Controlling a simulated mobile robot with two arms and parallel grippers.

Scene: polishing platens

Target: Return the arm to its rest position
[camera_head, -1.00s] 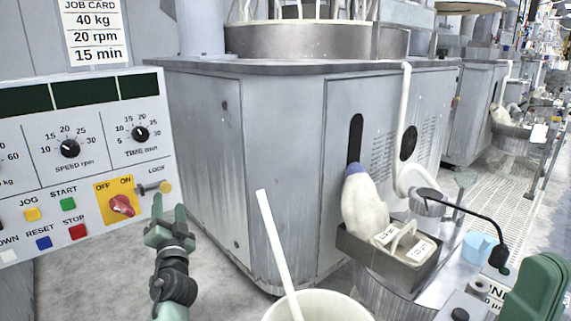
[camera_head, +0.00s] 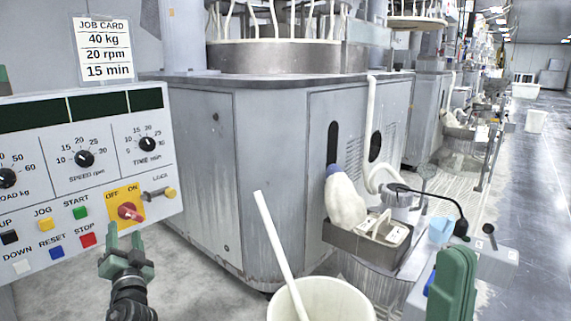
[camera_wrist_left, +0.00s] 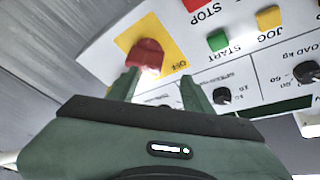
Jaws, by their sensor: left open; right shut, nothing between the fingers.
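My left gripper (camera_head: 125,245) is open and empty, its green fingers pointing up just below the red rotary switch (camera_head: 130,212) on its yellow OFF/ON plate. In the left wrist view the red switch (camera_wrist_left: 146,55) shows just beyond the fingertips of the same gripper (camera_wrist_left: 160,85), nearer the left finger; the exact gap cannot be told. The control panel (camera_head: 50,190) fills the left side of the head view. My right gripper (camera_head: 452,285) shows only as a green body at the lower right, with no finger detail visible.
A white bucket (camera_head: 335,300) with a white stick (camera_head: 278,240) stands at bottom centre. A grey tray (camera_head: 358,243) holds a white bottle (camera_head: 344,200). A blue cup (camera_head: 441,230) is to its right. The grey machine cabinet (camera_head: 210,180) is behind; open floor lies far right.

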